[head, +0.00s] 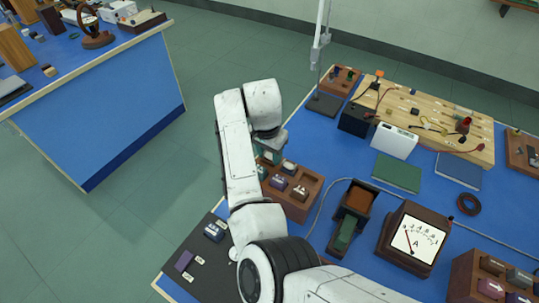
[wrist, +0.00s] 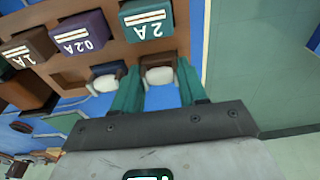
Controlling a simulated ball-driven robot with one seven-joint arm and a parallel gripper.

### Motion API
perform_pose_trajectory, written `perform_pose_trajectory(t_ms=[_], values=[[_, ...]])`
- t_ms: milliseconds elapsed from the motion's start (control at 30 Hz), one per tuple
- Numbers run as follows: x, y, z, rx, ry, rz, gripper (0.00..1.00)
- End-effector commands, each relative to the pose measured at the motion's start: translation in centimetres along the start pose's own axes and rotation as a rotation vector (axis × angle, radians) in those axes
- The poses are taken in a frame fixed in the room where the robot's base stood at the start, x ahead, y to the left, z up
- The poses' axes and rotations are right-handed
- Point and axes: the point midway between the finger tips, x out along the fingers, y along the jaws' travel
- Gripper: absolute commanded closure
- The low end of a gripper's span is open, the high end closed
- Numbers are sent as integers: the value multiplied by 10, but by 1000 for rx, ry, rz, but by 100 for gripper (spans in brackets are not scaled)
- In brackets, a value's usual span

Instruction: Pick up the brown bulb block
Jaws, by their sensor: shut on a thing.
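In the wrist view, my gripper (wrist: 159,70) has its two teal fingers on either side of a small brown bulb block (wrist: 159,75) with a pale bulb. It is shut on this block, which appears still at the wooden rack (wrist: 112,47). A second, darker bulb block (wrist: 105,80) with a pale bulb sits just left of it. In the head view, the arm covers most of my gripper at the rack's far left end, and the brown bulb block is not clearly seen there.
Labelled blocks stand in the rack: a green 2 A (wrist: 148,22), a purple 0.2 A (wrist: 85,37) and a dark brown 1 A (wrist: 27,50). In the head view, a meter (head: 413,238) and a dark box with an open brown top (head: 359,199) stand to the right.

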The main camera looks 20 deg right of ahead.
Motion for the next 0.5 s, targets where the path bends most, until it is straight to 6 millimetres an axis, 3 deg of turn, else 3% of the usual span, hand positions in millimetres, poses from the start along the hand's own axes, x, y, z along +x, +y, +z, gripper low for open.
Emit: perform_pose_trajectory(t_ms=[267, 500], values=[[-24, -1, -4, 1, 3, -3, 88], [-57, 18, 6, 1, 4, -3, 88]])
